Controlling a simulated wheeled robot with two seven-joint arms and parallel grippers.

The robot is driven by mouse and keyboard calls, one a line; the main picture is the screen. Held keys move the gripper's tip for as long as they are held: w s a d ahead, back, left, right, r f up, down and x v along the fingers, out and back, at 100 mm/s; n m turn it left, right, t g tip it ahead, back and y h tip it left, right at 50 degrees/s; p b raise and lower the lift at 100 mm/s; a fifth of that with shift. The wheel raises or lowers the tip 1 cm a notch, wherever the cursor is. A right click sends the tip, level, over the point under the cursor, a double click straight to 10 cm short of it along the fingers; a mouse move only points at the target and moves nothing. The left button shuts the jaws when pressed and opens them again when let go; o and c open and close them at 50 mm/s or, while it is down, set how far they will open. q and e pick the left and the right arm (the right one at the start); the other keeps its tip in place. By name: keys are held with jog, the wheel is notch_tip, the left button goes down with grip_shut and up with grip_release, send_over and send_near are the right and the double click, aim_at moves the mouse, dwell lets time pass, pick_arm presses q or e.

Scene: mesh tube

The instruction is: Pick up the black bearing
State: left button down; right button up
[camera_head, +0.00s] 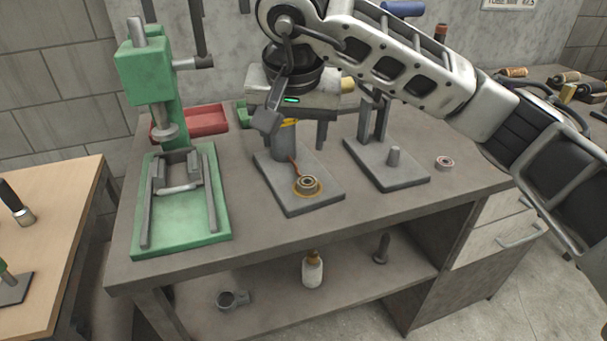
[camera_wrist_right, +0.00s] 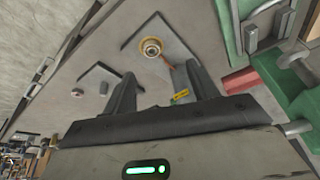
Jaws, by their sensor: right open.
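A ring-shaped bearing (camera_head: 308,184) with a dark centre and an orange-brown outer ring lies on a grey fixture plate (camera_head: 322,200) on the workbench. It also shows in the right wrist view (camera_wrist_right: 152,48). A second, pinkish-grey bearing (camera_head: 444,163) lies on the bench to the right, and it is small in the right wrist view (camera_wrist_right: 76,93). I cannot tell clearly which is the black one. My right gripper (camera_head: 295,134) is open and empty, above and behind the first bearing, apart from it. Its two fingers show in the right wrist view (camera_wrist_right: 162,86). My left gripper is out of view.
A green press (camera_head: 222,222) stands at the left of the bench, with a red tray (camera_head: 204,118) behind it. A second grey plate (camera_head: 410,180) carries an upright peg (camera_head: 394,156). A bottle (camera_head: 313,270) stands on the lower shelf. The bench's front right is clear.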

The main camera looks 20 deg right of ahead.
jog(key=w+d+h, duration=0.1)
jog(key=d, duration=0.1)
send_near(307, 177)
jog(key=shift+s+a+f+p, duration=0.15)
jog(key=shift+f+p, duration=0.1)
jog(key=shift+f, duration=0.15)
jog(key=shift+s+a+f+p, duration=0.1)
jog(key=shift+s+f+p, duration=0.1)
jog(key=shift+f, duration=0.25)
jog(key=shift+d+p+x, duration=0.1)
jog(key=shift+p+x, duration=0.25)
jog(key=shift+x, duration=1.2)
jog(key=shift+d+p+x, duration=0.15)
jog(key=shift+p+x, duration=0.15)
jog(key=shift+x, duration=1.3)
jog(key=shift+s+r, duration=0.1)
jog(key=c, duration=1.2)
jog(key=shift+o, duration=0.2)
